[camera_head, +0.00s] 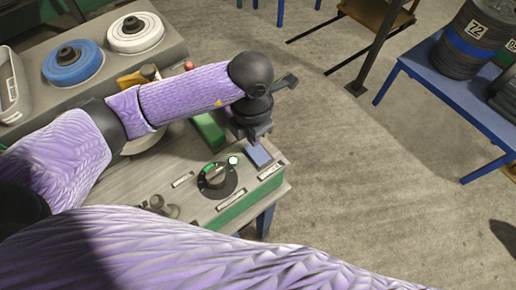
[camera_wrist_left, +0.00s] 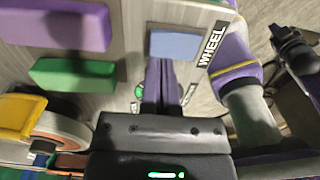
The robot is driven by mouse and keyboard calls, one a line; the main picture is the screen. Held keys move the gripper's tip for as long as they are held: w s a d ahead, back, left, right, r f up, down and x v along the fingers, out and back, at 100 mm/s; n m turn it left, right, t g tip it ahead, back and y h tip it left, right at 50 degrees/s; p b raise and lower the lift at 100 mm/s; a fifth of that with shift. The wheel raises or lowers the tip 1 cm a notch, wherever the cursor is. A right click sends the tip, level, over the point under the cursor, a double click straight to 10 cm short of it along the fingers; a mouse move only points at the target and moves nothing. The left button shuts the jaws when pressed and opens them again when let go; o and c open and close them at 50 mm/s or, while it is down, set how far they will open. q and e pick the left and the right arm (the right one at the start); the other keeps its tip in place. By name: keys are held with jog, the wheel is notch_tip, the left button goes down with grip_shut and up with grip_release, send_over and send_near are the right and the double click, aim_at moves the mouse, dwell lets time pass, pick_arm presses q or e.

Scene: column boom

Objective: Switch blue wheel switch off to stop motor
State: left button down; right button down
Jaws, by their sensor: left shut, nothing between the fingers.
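The blue wheel switch (camera_head: 259,155) is a flat blue rocker near the right end of the grey panel. It also shows in the left wrist view (camera_wrist_left: 175,44), left of a black label (camera_wrist_left: 211,43) reading WHEEL. My left gripper (camera_head: 254,136) is above the panel just behind the switch. Its fingers (camera_wrist_left: 160,66) are together and empty, with tips at the near edge of the switch. I cannot tell whether they touch it. A dark jointed part (camera_wrist_left: 290,45) at the wrist view's right may be my right gripper; its jaws cannot be made out.
A black dial (camera_head: 216,176) with a green mark stands close to the switch. A green block (camera_wrist_left: 74,74) and purple block (camera_wrist_left: 66,24) are beside it. Blue (camera_head: 72,62) and white (camera_head: 135,32) discs lie behind. A blue table (camera_head: 455,90) bears black rolls. Open floor lies right.

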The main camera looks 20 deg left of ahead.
pick_arm(q)
jog(key=shift+f+b, duration=1.05)
jog(key=shift+f, duration=0.15)
dwell(0.8)
notch_tip(320, 180, up, 7)
jog(key=p, duration=0.5)
jog(key=shift+r+p, duration=0.1)
jog(key=shift+p, duration=0.25)
